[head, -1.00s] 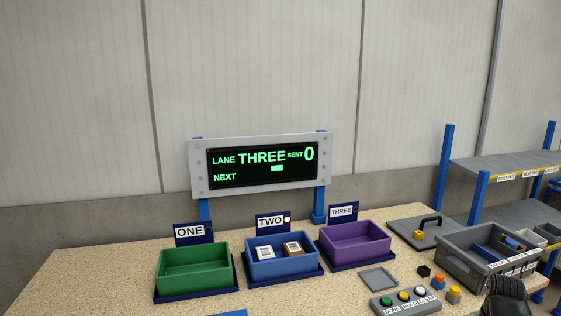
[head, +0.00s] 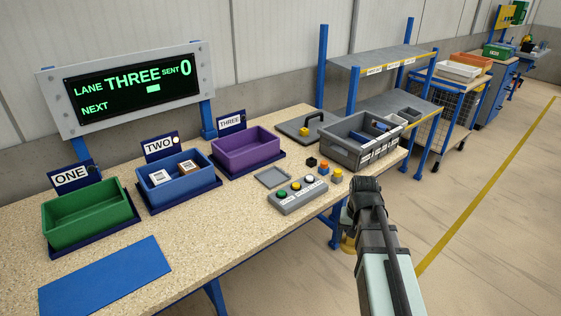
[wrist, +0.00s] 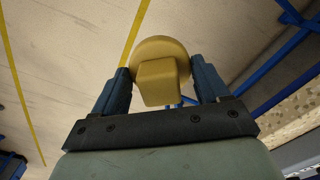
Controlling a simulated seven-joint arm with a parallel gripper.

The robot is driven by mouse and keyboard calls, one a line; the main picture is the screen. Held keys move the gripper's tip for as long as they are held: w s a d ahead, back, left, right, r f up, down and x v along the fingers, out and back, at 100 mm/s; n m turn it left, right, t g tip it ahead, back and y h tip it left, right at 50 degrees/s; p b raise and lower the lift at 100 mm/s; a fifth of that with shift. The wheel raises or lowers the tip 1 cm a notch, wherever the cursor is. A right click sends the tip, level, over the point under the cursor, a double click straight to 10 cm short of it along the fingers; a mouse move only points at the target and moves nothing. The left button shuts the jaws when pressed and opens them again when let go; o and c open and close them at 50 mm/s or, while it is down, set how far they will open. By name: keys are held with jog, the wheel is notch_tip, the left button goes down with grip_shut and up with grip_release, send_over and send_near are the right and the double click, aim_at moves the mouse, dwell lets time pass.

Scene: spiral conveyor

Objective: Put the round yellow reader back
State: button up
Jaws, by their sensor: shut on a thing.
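The round yellow reader (wrist: 161,52) is a yellow disc with a blocky yellow grip. In the wrist view it sits between the two fingers of my gripper (wrist: 160,82), which is shut on the grip. The floor shows beyond it, so it hangs clear of the table. In the head view my gripper (head: 350,226) is off the right front edge of the table, and part of the yellow reader (head: 347,244) shows below it. The fingers are mostly hidden there by my wrist.
Green (head: 90,224), blue (head: 182,188) and purple (head: 246,153) bins stand on the table; the blue one holds two small labelled items. A button box (head: 298,197), small coloured blocks (head: 323,168) and a grey tote (head: 352,153) are near the right end. Shelving (head: 385,60) stands behind.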

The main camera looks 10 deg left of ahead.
jog(key=w+a+r+m, duration=0.1)
jog(key=w+a+r, duration=0.2)
jog(key=w, duration=0.1)
jog(key=w+a+r+m, duration=0.2)
jog(key=w+a+r, duration=0.2)
jog(key=w+a+r+m, duration=0.1)
jog(key=w+a+r, duration=0.2)
jog(key=w+r, duration=0.1)
jog(key=shift+w+a+r+m, duration=0.15)
jog(key=shift+a+m, duration=0.05)
jog(key=shift+m, duration=0.9)
jog(key=w+a+r, duration=0.1)
jog(key=w+a, duration=0.1)
jog(key=w+a+r, duration=0.1)
jog(key=a, duration=0.1)
jog(key=w+a+r, duration=0.1)
jog(key=w+a, duration=0.1)
jog(key=a, duration=0.1)
jog(key=shift+w+a+r, duration=0.1)
jog(key=shift+w+r, duration=0.25)
jog(key=w+a+r, duration=0.1)
jog(key=w+a, duration=0.1)
jog(key=a, duration=0.3)
jog(key=w+a+r+m, duration=0.1)
jog(key=w+a, duration=0.2)
jog(key=a, duration=0.2)
jog(key=shift+w+a+r, duration=0.25)
jog(key=shift+f, duration=4.8)
jog(key=shift+f, duration=0.2)
jog(key=o, duration=0.9)
